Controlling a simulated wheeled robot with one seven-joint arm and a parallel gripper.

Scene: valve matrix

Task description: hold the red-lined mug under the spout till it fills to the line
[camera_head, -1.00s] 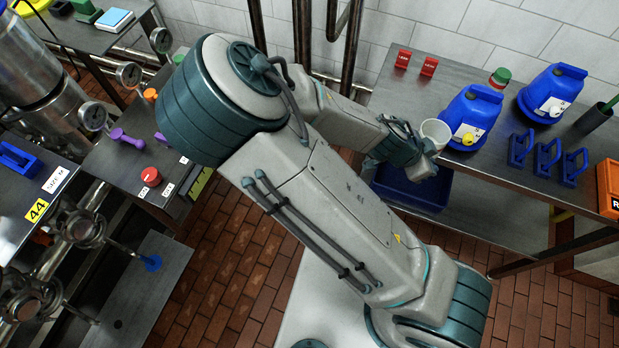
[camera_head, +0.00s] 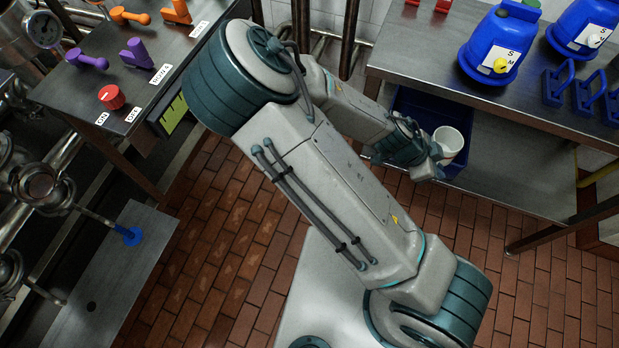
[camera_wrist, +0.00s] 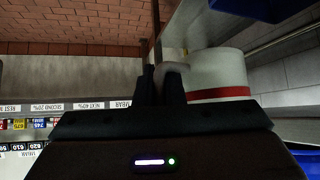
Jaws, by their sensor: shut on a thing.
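The white mug (camera_head: 452,140) is at the end of my arm in the head view, in front of the right bench's near edge. In the wrist view the mug (camera_wrist: 217,73) shows its red line as a band around the wall, and its handle sits between the fingers. My gripper (camera_wrist: 165,82) is shut on that handle. The inside of the mug is too small to read for a level.
A dark blue bin (camera_head: 408,100) is below the bench edge, behind the mug. Left are a bench with a red knob (camera_head: 111,97) and pipes ending in a blue tip (camera_head: 131,236). Brick floor between is open.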

